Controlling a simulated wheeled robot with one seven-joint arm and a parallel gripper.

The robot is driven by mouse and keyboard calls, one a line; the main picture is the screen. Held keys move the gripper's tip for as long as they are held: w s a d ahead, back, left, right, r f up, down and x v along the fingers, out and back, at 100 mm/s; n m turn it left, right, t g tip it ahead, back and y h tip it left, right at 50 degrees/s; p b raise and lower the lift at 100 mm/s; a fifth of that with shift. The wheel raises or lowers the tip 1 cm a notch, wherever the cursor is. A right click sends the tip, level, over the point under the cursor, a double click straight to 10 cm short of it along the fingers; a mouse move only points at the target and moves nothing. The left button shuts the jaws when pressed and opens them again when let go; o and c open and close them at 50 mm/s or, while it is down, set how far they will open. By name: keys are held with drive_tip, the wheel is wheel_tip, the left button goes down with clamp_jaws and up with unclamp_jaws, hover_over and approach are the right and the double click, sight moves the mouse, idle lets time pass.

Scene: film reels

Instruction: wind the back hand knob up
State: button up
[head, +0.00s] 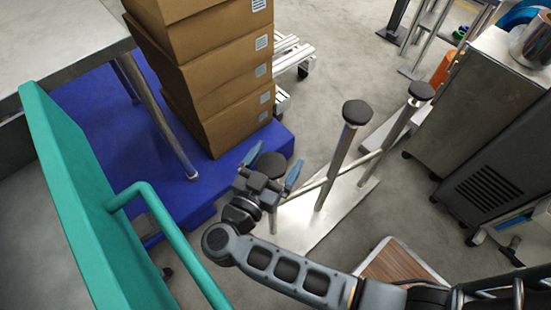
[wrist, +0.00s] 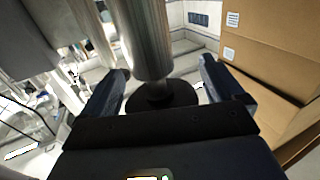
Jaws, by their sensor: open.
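Three upright metal posts with black round knobs stand in a row on a flat metal base plate (head: 310,225). The far knob (head: 421,91) and middle knob (head: 357,112) are clear of my arm. The near knob (head: 271,163) is at my gripper (head: 274,165), whose blue fingers are spread apart on either side of it. In the wrist view, a metal post (wrist: 143,40) ending in a black disc-shaped knob (wrist: 160,97) sits between the open fingers (wrist: 165,70). I see gaps beside the post; whether the knob touches the gripper I cannot tell.
A teal rail (head: 75,190) stands at left. Stacked cardboard boxes (head: 215,90) rest on a blue platform (head: 95,105) behind my gripper. A steel table (head: 65,35) is at upper left. A metal cabinet (head: 480,100) is at right.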

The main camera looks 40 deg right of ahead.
drive_tip(key=c, duration=1)
drive_tip(key=shift+o, duration=0.2)
drive_tip(key=shift+r+t+p, duration=0.15)
drive_tip(key=shift+t+p, duration=0.15)
drive_tip(key=shift+p, duration=0.25)
